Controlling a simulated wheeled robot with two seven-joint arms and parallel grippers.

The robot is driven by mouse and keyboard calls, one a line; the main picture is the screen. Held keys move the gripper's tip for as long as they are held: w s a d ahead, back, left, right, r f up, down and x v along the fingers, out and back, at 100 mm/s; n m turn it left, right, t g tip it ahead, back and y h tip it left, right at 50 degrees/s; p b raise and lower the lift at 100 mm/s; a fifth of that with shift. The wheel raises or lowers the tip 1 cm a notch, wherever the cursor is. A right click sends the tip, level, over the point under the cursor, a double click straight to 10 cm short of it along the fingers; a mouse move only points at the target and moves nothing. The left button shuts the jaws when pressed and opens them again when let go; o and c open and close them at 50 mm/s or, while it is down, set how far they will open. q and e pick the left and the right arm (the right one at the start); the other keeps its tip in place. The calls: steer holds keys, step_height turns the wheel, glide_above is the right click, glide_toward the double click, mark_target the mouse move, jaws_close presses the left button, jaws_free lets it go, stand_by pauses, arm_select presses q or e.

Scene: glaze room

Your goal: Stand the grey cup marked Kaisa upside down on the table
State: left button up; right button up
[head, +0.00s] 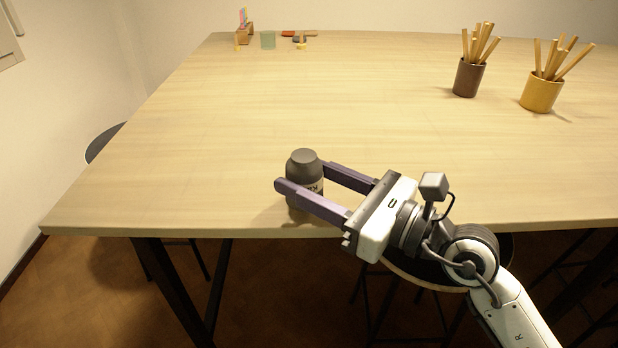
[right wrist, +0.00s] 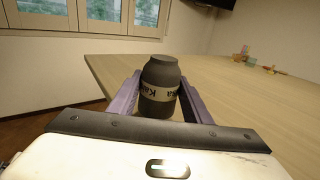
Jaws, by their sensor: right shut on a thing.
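The grey cup (head: 304,171) is upright in line, with a closed, narrower end on top, near the table's front edge. Its pale label band shows lettering that looks upside down in the right wrist view (right wrist: 160,84), so the cup is inverted. My right gripper (head: 300,178) is shut on the cup, one purple finger on each side. The cup's lower end is partly hidden by the near finger, and I cannot tell whether it touches the table (head: 200,150). My left gripper is not in view.
A brown pot (head: 467,79) and a yellow pot (head: 541,94), both holding wooden sticks, stand at the back right. A greenish glass (head: 268,40), a small wooden holder (head: 244,35) and small items lie at the far left. The table's middle is clear.

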steer(key=shift+f+b, duration=0.35)
steer(key=shift+f, duration=0.15)
steer(key=shift+f, duration=0.3)
steer(key=o, duration=1.1)
steer(key=shift+c, duration=0.2)
